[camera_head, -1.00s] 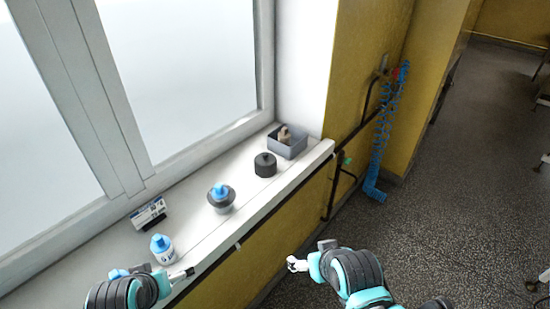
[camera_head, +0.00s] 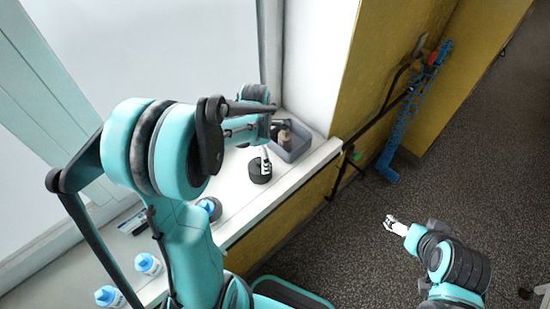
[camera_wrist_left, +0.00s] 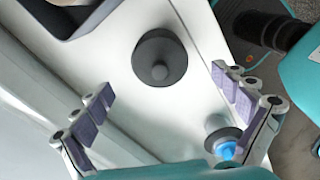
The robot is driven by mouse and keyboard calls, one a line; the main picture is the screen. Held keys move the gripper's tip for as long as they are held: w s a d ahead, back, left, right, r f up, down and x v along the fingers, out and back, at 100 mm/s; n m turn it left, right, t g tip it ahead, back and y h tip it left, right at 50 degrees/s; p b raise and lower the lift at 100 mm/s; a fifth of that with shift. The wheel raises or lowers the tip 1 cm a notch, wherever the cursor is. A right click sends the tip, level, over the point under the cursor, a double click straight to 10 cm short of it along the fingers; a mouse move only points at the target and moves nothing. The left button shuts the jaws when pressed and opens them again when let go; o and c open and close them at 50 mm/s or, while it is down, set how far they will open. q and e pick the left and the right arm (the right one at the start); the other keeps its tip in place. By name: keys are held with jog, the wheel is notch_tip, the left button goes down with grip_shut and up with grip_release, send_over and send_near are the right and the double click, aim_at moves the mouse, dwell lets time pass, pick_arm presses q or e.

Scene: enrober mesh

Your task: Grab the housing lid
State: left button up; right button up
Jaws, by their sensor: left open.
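The housing lid appears to be the dark grey round part with a small central knob. It sits on the white windowsill (camera_head: 240,215), and in the head view the lid (camera_head: 261,176) is just below my left gripper (camera_head: 265,160). In the left wrist view the lid (camera_wrist_left: 160,42) lies ahead, between the lines of the two fingers. My left gripper (camera_wrist_left: 162,88) is open and empty, apart from the lid. My right gripper (camera_head: 391,224) hangs over the floor at the right, away from the sill; its finger gap is too small to read.
A grey bin (camera_head: 294,146) with something inside stands just beyond the lid. A grey round part with a blue top (camera_head: 212,207) is partly hidden by my left arm. Blue-capped bottles (camera_head: 147,264) and a small label stand (camera_head: 133,222) are nearer on the sill. The window is alongside.

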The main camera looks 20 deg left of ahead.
aim_at(260, 167)
pick_arm(q)
notch_tip(260, 167, down, 2)
jog(key=shift+s+f, duration=0.1)
jog(key=shift+s, duration=0.05)
notch_tip(260, 167, down, 5)
jog(key=shift+a+r+b, duration=0.1)
jog(key=shift+r+b, duration=0.05)
jog(key=shift+b, duration=1.05)
jog(key=c, duration=1.2)
